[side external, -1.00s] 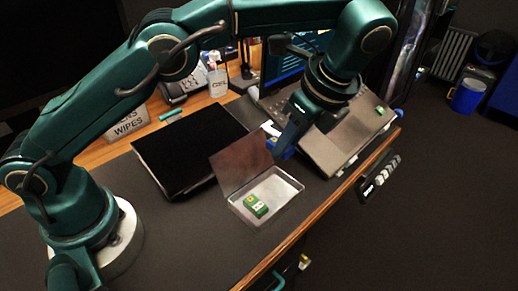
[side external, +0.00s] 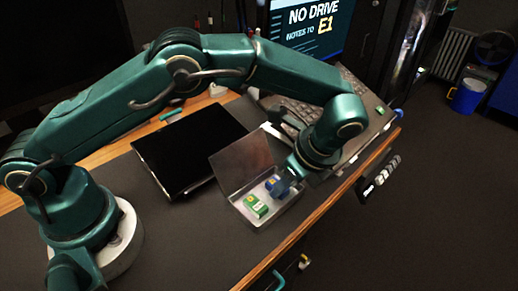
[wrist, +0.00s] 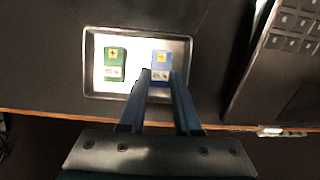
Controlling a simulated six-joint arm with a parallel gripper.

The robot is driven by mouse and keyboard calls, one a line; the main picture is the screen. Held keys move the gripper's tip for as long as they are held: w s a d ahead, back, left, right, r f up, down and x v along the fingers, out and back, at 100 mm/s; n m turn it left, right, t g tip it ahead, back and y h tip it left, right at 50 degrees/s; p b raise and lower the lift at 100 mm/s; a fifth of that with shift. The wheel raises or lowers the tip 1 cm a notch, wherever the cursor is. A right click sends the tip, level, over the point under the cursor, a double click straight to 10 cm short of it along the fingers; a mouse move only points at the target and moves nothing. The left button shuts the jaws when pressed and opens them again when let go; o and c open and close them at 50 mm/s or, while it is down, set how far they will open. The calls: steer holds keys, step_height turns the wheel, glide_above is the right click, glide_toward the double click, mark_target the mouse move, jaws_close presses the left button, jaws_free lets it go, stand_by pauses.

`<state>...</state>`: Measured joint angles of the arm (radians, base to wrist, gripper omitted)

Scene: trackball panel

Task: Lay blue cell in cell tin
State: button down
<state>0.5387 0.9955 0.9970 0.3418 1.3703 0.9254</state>
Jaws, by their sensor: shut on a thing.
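The blue cell (wrist: 161,66) is between the fingertips of my gripper (wrist: 160,80), which is shut on it. In the side view the blue cell (side external: 277,186) is at the right part of the open cell tin (side external: 262,221), partly hidden by my gripper (side external: 287,182). In the wrist view it appears within the right half of the tin (wrist: 89,80). Whether it touches the tin's floor I cannot tell. A green cell (side external: 256,206) lies in the tin's left part, and it also shows in the wrist view (wrist: 115,64), apart from the blue one.
The tin's lid (side external: 240,163) stands open at its back. A black flat panel (side external: 190,150) lies behind and left of the tin. A sloped keyed panel (side external: 345,130), with another green cell (side external: 379,110) on it, is to the right. The desk's wooden edge (side external: 315,219) runs close in front.

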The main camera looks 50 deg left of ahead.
steer(key=c, duration=0.9)
jaws_free()
steer(key=shift+f, duration=0.1)
